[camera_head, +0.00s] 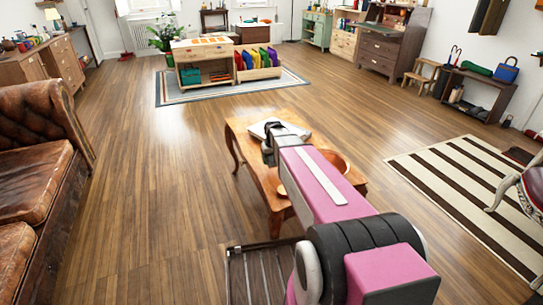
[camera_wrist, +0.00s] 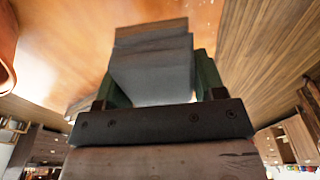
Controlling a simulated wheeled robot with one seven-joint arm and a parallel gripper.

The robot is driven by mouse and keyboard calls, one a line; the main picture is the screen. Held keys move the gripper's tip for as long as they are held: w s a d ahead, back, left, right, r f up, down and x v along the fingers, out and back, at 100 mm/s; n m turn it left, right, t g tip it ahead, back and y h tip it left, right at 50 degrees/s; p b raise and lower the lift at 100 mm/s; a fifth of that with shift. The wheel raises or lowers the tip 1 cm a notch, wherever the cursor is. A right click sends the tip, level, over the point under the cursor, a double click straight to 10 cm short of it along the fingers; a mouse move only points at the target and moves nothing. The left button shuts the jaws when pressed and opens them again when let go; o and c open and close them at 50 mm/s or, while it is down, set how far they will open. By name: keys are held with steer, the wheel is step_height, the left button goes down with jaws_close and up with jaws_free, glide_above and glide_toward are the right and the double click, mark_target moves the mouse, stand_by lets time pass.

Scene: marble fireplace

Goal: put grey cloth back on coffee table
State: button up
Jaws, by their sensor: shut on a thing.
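The coffee table (camera_head: 245,140) is orange-brown wood with curved legs, in the middle of the head view. My gripper (camera_head: 270,146) is over its far part, partly hidden by my arm. In the wrist view, my gripper (camera_wrist: 155,88) is shut on the grey cloth (camera_wrist: 152,72), which looks like a folded block between the fingers. The tabletop (camera_wrist: 60,42) fills the upper left there. A pale grey flat shape (camera_head: 258,129) shows around the gripper in the head view. I cannot tell whether it is the cloth, or whether the cloth touches the table.
A wooden bowl (camera_head: 338,163) stands on the table, right of my arm. A brown leather sofa (camera_head: 30,180) is at left. A striped rug (camera_head: 450,190) and a red-seated chair (camera_head: 535,190) are at right. A low shelf (camera_head: 205,70) stands behind. Wooden floor left of the table is clear.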

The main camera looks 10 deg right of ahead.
steer(key=shift+f, duration=2.2)
steer(key=o, duration=0.9)
steer(key=shift+r, duration=0.1)
steer(key=r, duration=0.7)
steer(key=s+r, duration=0.1)
steer(key=r, duration=0.2)
steer(key=shift+s+d+r, duration=0.1)
steer(key=shift+d+r, duration=0.05)
steer(key=shift+r, duration=0.15)
